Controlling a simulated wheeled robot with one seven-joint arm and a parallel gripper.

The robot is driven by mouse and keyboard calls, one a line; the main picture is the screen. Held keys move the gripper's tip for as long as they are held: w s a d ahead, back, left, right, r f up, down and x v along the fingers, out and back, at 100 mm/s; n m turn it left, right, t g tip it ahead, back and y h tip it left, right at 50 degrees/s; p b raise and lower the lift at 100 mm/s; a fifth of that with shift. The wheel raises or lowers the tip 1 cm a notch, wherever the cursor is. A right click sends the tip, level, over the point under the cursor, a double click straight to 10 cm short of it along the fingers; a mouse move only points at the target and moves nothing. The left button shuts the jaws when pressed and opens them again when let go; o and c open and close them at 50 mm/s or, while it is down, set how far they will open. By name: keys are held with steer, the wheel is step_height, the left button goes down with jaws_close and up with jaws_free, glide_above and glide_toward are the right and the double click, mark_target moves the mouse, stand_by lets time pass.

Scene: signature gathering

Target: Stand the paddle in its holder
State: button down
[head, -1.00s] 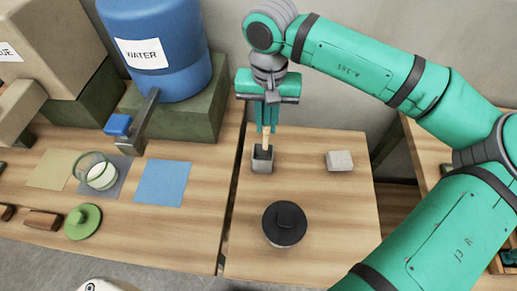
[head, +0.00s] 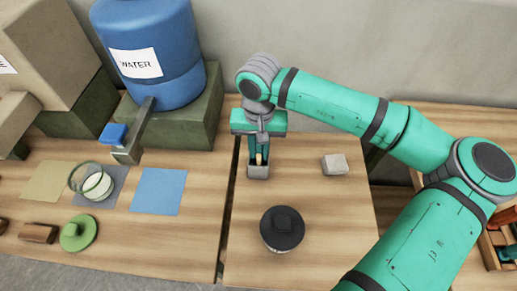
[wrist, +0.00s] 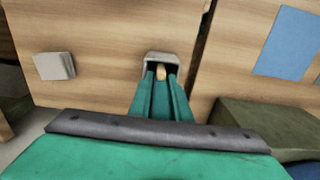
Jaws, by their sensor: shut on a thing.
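The paddle (head: 259,159) shows as a short piece of pale wood between the fingers of my gripper (head: 258,160). My gripper is shut on it, directly above the holder. The holder (head: 258,172) is a small grey open-topped box on the right-hand table. The paddle's lower part is hidden inside the holder, and I cannot tell whether it touches the bottom. In the wrist view the paddle (wrist: 161,71) sits between the teal fingertips at the mouth of the holder (wrist: 163,56).
A black lidded pot (head: 282,229) stands in front of the holder, and a small grey block (head: 335,164) lies to its right. A glass (head: 92,182), a blue mat (head: 158,191) and a blue water barrel (head: 152,55) are to the left. The table between holder and block is clear.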

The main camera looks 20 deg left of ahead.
steer(key=shift+f, duration=0.1)
steer(key=c, duration=1.6)
jaws_free()
steer(key=shift+w, duration=0.1)
steer(key=shift+c, duration=0.2)
steer(key=shift+a, duration=0.1)
steer(key=shift+w, duration=0.1)
steer(key=shift+d+r, duration=0.2)
steer(key=r, duration=1.1)
steer(key=shift+s+a+r, duration=0.15)
steer(key=shift+s+r, duration=0.05)
steer(key=shift+r, duration=0.2)
steer(key=shift+w, duration=0.1)
